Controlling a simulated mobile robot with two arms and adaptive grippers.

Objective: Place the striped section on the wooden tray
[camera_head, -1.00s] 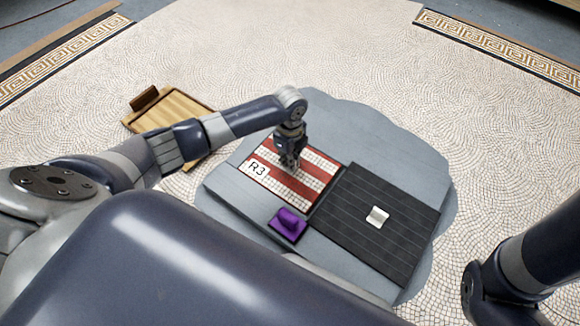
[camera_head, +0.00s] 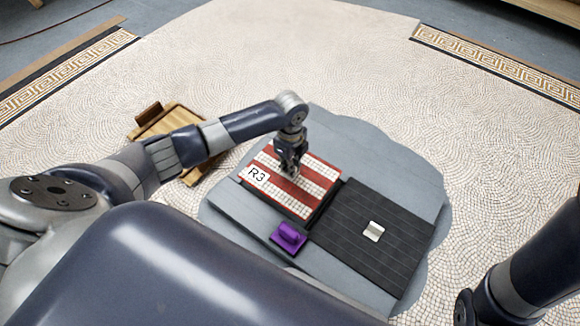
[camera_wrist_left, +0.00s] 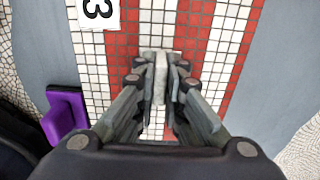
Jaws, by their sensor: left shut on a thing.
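The striped section (camera_head: 318,181) is a red and white mosaic panel with an "R3" label at its left corner. It is raised slightly above the grey slab, and its dark side shows along the front. My left gripper (camera_head: 289,172) is shut on a pale handle at the panel's middle. The left wrist view shows the fingers (camera_wrist_left: 161,78) on both sides of this handle, with the striped section (camera_wrist_left: 124,72) below. The wooden tray (camera_head: 182,115) lies on the mosaic floor at the left, partly hidden behind my left arm. My right gripper is out of view.
The grey slab (camera_head: 400,150) lies under the panels. A dark ribbed panel (camera_head: 395,262) with a white handle (camera_head: 373,231) lies right of the striped section. A purple block (camera_head: 289,236) with a grip sits in front. The floor beyond is clear.

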